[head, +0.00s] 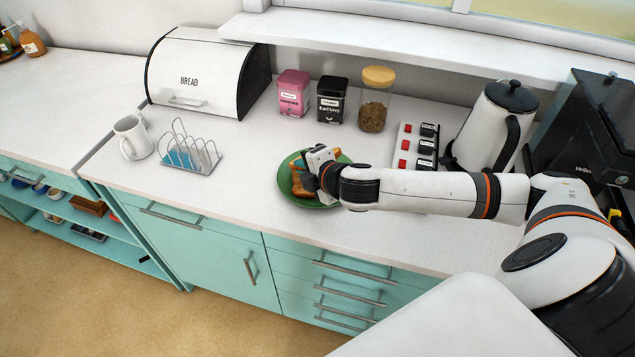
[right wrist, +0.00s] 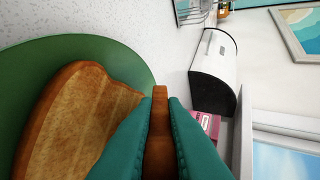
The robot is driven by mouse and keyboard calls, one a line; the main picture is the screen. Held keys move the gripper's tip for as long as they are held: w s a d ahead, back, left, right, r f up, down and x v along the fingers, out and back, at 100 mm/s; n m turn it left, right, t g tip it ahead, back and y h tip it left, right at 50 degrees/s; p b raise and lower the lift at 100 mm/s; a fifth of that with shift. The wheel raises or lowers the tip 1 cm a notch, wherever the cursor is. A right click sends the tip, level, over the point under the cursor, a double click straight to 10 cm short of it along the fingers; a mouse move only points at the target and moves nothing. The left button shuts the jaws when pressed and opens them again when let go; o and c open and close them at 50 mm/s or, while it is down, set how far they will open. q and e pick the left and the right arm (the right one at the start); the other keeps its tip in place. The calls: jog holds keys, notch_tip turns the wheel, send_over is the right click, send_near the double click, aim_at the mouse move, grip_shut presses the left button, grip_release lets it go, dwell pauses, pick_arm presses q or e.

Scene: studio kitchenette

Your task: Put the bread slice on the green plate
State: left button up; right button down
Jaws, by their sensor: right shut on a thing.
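The green plate (head: 288,190) stands on the white counter; its rim also shows in the right wrist view (right wrist: 32,70). One bread slice (right wrist: 75,120) lies on the plate. My right gripper (head: 308,180) is over the plate, partly covering it in the head view. In the right wrist view its teal fingers are shut on another bread slice (right wrist: 160,125), seen edge-on between them, at the plate's edge beside the lying slice. Whether the held slice touches the plate is hidden. My left gripper is not in view.
A wire toast rack (head: 203,150) and a white mug (head: 132,138) stand left of the plate. Behind are a bread bin (head: 205,75), two tins and a lidded jar (head: 374,105). A switch panel (head: 415,148) and kettle (head: 495,125) stand right. Counter between rack and plate is clear.

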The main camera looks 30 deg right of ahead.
jog(key=shift+f, duration=0.5)
jog(key=c, duration=1.6)
grip_release()
jog(key=shift+c, duration=0.2)
jog(key=p+v, duration=0.3)
jog(key=v, duration=0.3)
jog(key=shift+s+r, duration=0.15)
jog(key=shift+s, duration=0.1)
jog(key=shift+v, duration=0.75)
